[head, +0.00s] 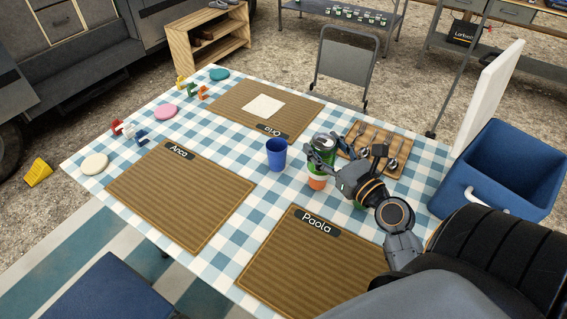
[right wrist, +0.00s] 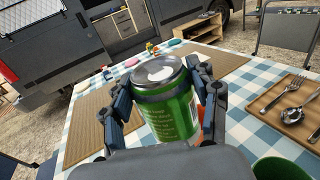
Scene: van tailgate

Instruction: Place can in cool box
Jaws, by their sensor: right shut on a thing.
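A green can with a silver top (right wrist: 165,105) is between the fingers of my right gripper (right wrist: 160,100), which is shut on it. In the head view the can (head: 324,146) is upright over the table, near the blue cup, in my right gripper (head: 322,152). I cannot tell how far it is above the table. The blue cool box (head: 512,170) stands at the table's right side, with its white lid (head: 488,95) raised. Its inside is partly visible and looks empty. My left gripper is not in view.
A blue cup (head: 276,154) and an orange-and-green container (head: 317,178) stand close to the can. A wooden tray with cutlery (head: 382,146) lies between them and the cool box. Placemats (head: 180,185) cover much of the checked table. A folding chair (head: 345,65) stands behind.

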